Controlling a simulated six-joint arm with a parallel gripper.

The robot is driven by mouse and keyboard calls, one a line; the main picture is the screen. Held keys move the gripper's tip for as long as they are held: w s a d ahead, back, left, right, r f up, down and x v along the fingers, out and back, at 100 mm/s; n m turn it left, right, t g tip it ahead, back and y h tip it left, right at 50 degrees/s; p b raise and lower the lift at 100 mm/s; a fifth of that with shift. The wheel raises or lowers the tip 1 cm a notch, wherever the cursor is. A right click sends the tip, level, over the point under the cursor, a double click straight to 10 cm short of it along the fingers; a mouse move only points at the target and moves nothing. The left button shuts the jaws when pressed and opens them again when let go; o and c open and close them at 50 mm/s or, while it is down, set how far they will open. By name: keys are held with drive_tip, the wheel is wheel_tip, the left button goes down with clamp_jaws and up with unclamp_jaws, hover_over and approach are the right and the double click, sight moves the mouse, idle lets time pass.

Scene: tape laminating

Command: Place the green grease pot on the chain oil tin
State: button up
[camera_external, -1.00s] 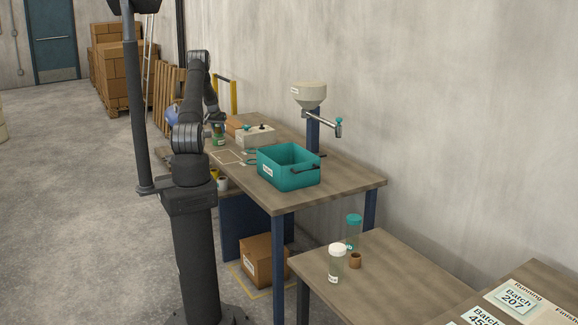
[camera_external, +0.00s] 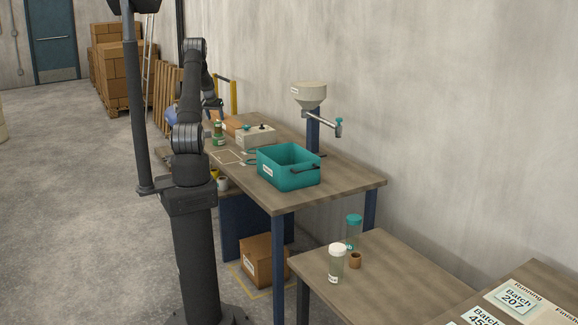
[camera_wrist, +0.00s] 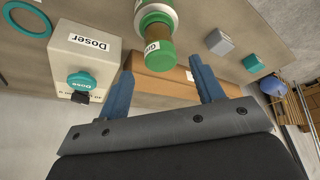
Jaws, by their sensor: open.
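The small green-and-brown grease pot (camera_wrist: 158,47), with part of a label showing, appears to stand on top of the wider green tin with a white label (camera_wrist: 155,14) in the wrist view. In the external view the pot (camera_external: 218,127) shows above the tin (camera_external: 219,140) at the far end of the workbench. My gripper (camera_wrist: 161,68) is open and empty, with its blue fingers apart and clear of the pot. In the external view my gripper (camera_external: 213,103) is above the stack. The contact between pot and tin is too small to judge.
The white Doser box (camera_wrist: 85,60) with a teal button stands beside the stack. A brown box (camera_wrist: 165,80) lies close by, with grey (camera_wrist: 219,41) and teal (camera_wrist: 253,63) blocks to the right. A teal crate (camera_external: 289,168) sits nearer on the bench (camera_external: 345,181).

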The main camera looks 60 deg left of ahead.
sight(218, 122)
drive_tip(key=shift+v, duration=1.65)
drive_tip(key=x, duration=1.2)
drive_tip(key=shift+f, duration=0.1)
drive_tip(key=shift+r, duration=1.05)
